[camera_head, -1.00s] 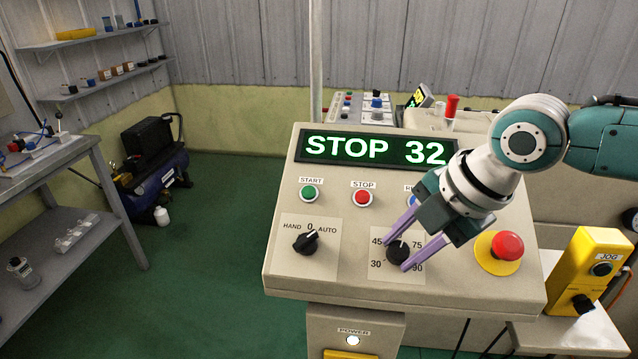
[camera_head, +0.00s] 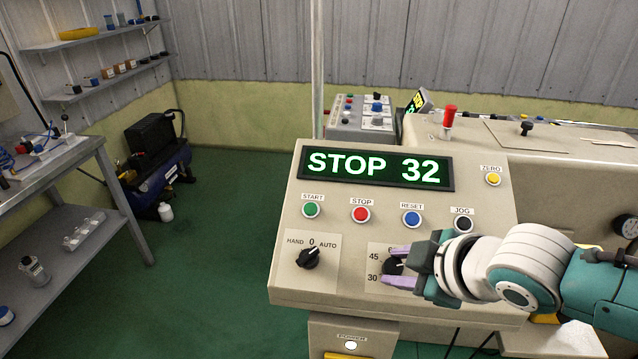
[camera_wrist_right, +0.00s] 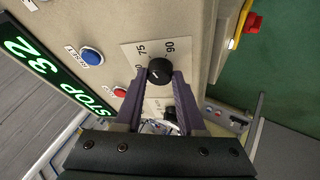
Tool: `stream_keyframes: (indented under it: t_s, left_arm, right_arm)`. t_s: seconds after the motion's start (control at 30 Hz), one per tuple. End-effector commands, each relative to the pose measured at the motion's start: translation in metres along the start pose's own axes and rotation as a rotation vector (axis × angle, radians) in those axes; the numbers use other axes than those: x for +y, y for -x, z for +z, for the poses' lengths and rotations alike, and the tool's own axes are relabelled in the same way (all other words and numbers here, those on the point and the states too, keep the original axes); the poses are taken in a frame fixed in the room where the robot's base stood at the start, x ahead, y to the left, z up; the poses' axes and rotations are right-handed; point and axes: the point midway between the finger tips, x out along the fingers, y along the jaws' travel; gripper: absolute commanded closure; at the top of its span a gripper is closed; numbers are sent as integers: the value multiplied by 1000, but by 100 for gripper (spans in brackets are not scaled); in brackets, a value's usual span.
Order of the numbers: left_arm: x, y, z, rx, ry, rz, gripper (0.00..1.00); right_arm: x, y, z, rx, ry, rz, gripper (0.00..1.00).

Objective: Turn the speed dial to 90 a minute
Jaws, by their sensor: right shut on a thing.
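The speed dial is a black knob (camera_head: 392,266) on a pale plate at the lower right of the console, with 45 and 30 visible to its left. My right gripper (camera_head: 398,267) reaches in from the right, its two purple fingers above and below the knob, shut on it. In the right wrist view the knob (camera_wrist_right: 160,71) sits between the fingertips, with 75 and 90 readable beyond it. The display (camera_head: 376,168) reads STOP 32. My left gripper is not in view.
A HAND-0-AUTO selector (camera_head: 308,257) is left of the dial. Above are green start (camera_head: 311,209), red stop (camera_head: 360,214), blue reset (camera_head: 412,218) and black jog (camera_head: 463,224) buttons. A red mushroom button (camera_wrist_right: 254,22) on yellow shows in the wrist view.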

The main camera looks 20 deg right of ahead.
Motion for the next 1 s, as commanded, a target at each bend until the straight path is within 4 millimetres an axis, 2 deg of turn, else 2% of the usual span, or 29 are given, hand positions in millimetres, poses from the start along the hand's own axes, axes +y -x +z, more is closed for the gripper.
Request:
stream_keyframes:
  t_s: [0.27, 0.6, 1.0]
  left_arm:
    - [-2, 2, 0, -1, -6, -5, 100]
    - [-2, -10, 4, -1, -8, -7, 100]
    - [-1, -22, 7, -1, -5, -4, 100]
  right_arm:
    - [-4, -1, -1, -14, -248, 105, 100]
    - [-6, -3, -1, -30, -520, 229, 100]
    - [-6, -2, -2, -44, -712, 318, 100]
